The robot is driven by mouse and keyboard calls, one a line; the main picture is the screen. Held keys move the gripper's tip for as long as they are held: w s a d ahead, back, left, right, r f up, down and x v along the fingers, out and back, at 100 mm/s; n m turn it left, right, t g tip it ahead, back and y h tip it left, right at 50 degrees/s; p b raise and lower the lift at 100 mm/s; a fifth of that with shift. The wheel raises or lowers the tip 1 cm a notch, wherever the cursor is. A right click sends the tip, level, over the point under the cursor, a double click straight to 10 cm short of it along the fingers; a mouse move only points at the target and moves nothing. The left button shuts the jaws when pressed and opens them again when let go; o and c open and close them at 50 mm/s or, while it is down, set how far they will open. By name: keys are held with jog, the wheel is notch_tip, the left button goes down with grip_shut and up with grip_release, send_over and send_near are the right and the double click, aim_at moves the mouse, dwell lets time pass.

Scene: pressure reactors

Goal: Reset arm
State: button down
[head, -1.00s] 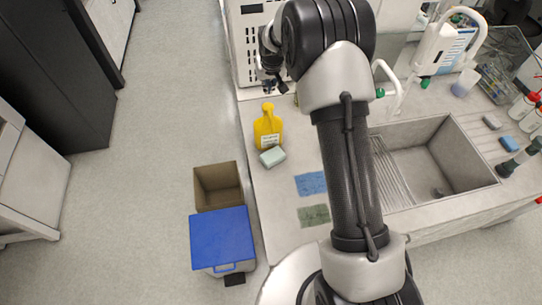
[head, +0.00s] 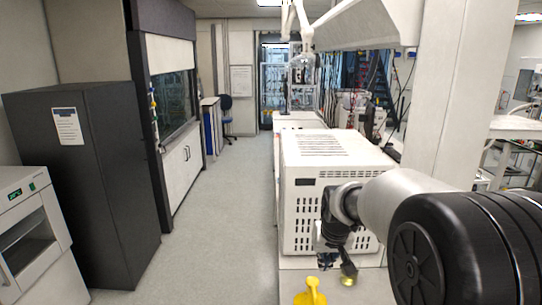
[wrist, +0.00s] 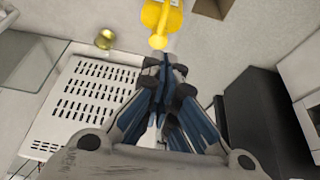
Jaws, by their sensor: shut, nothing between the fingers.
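My arm reaches in from the lower right in the head view. My gripper (head: 328,262) hangs in front of the white vented instrument, pointing down. In the wrist view my gripper (wrist: 166,62) has its blue-grey fingers drawn together, with nothing held. A yellow bottle (head: 310,293) stands on the bench below the gripper in the head view, cut off by the lower edge. In the wrist view the yellow bottle (wrist: 160,18) lies just beyond the fingertips in the picture. I cannot tell the gap between them.
The white vented instrument (head: 330,170) stands close behind the gripper. A small gold-coloured round thing (head: 348,275) is right of the gripper. A dark cabinet (head: 85,180) and a white oven-like unit (head: 38,235) stand at left. The aisle floor (head: 215,210) is clear.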

jog(key=s+r+b, duration=0.2)
jog(key=s+b, duration=0.4)
jog(key=s, duration=1.3)
jog(key=s+f+b, duration=0.2)
jog(key=s+f, duration=0.2)
jog(key=s, duration=0.4)
jog(key=s+f+b, duration=0.3)
jog(key=s+f, duration=0.1)
jog(key=s, duration=0.4)
jog(key=shift+b, duration=0.35)
